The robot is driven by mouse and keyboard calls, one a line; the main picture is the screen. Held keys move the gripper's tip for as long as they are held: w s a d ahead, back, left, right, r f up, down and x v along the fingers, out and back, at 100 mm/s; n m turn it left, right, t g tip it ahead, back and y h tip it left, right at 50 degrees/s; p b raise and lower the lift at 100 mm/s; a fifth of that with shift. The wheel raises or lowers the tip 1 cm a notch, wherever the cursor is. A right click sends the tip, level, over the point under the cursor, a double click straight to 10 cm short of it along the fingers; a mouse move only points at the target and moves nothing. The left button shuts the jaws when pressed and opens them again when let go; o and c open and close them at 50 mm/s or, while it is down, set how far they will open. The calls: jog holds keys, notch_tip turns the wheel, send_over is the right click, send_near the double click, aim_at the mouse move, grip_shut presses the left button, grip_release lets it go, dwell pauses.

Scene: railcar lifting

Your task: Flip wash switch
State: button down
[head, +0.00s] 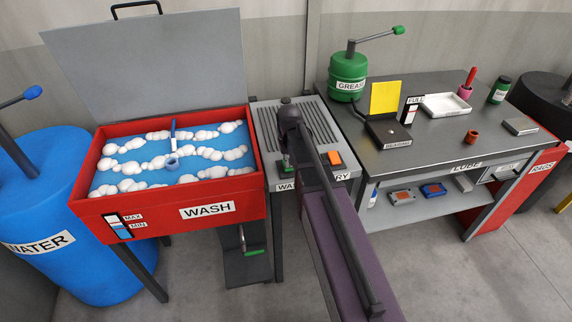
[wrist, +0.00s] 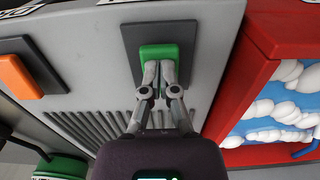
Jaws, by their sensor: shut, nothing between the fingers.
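The wash switch is a green rocker (wrist: 158,51) on a dark square plate (wrist: 188,42), set in a grey panel beside the red wash tub. My gripper (wrist: 158,76) is shut and empty. Its fingertips are together over the near part of the green rocker in the wrist view. I cannot tell whether they press on it. In the head view my arm hides most of the switch and the gripper. Part of the panel's label shows beside my arm.
An orange switch (head: 335,158) sits right of the green one on the same grey panel; it also shows in the wrist view (wrist: 16,75). The red wash tub (head: 165,224) with foamy blue water stands left. The lube table (head: 440,150) holds several items at right.

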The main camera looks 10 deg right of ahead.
jog(key=shift+r+p, duration=3.5)
jog(key=shift+s, duration=0.15)
jog(key=s, duration=1.5)
jog(key=shift+s+a, duration=0.35)
